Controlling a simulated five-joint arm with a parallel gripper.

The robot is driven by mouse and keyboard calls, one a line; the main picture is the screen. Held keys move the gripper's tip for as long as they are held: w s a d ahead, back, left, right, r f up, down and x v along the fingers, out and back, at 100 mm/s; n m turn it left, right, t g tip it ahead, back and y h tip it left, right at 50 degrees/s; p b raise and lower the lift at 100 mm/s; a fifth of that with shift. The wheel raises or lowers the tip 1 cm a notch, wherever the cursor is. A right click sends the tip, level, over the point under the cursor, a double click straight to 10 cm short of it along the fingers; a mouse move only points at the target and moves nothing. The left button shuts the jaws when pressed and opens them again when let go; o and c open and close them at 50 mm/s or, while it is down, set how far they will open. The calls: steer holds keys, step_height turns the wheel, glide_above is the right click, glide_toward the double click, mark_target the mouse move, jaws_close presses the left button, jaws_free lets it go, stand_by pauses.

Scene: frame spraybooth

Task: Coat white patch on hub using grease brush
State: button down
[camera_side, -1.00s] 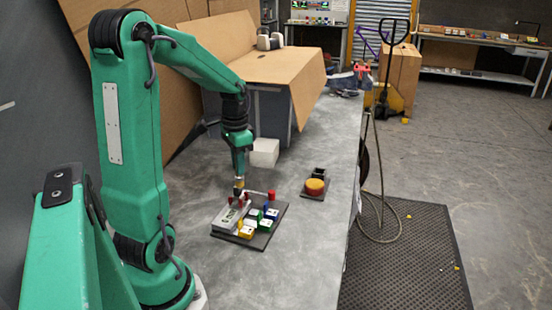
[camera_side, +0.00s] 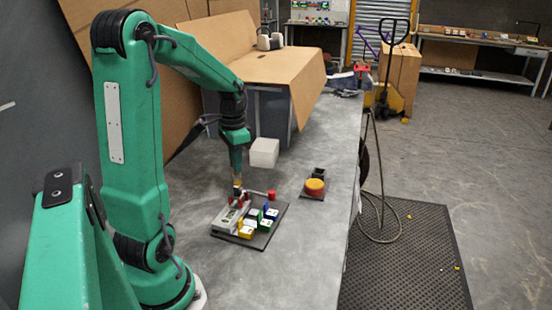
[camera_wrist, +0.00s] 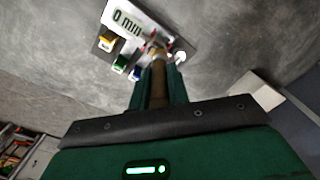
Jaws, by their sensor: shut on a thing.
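My gripper (camera_side: 237,182) is shut on a brown, stick-like thing (camera_wrist: 158,84), seemingly the grease brush, with a tan section toward its far end. It points down over a dark board (camera_side: 263,241) that bears a grey-white device and coloured blocks. In the wrist view the device's display (camera_wrist: 127,23) reads "0 min". The tip of the held thing is close to red parts by the device; I cannot tell whether it touches. A round orange thing (camera_side: 314,186) sits on a small dark plate to the right. I cannot make out which thing is the hub, or its white patch.
A pale rod with a red end (camera_side: 271,195) sticks out beside my gripper. A white block (camera_side: 264,153) stands behind it. Cardboard sheets (camera_side: 275,68) stand at the back. The grey bench (camera_side: 300,255) is clear in front, and its right edge drops to a floor mat.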

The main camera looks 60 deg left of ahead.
steer(key=shift+s, duration=0.45)
stand_by(0.3)
steer(key=shift+s+d+f, duration=0.1)
steer(key=shift+s+d, duration=0.05)
steer(key=shift+d, duration=0.15)
steer(key=shift+d, duration=0.3)
stand_by(0.3)
steer(key=shift+w+d, duration=0.1)
steer(key=shift+w, duration=0.3)
steer(key=shift+w, duration=0.25)
stand_by(0.4)
steer(key=shift+w+a, duration=0.15)
steer(key=shift+a, duration=0.2)
steer(key=shift+a, duration=0.3)
stand_by(0.3)
steer(key=shift+s+a, duration=0.15)
steer(key=shift+s, duration=0.25)
steer(key=shift+s, duration=0.25)
stand_by(0.4)
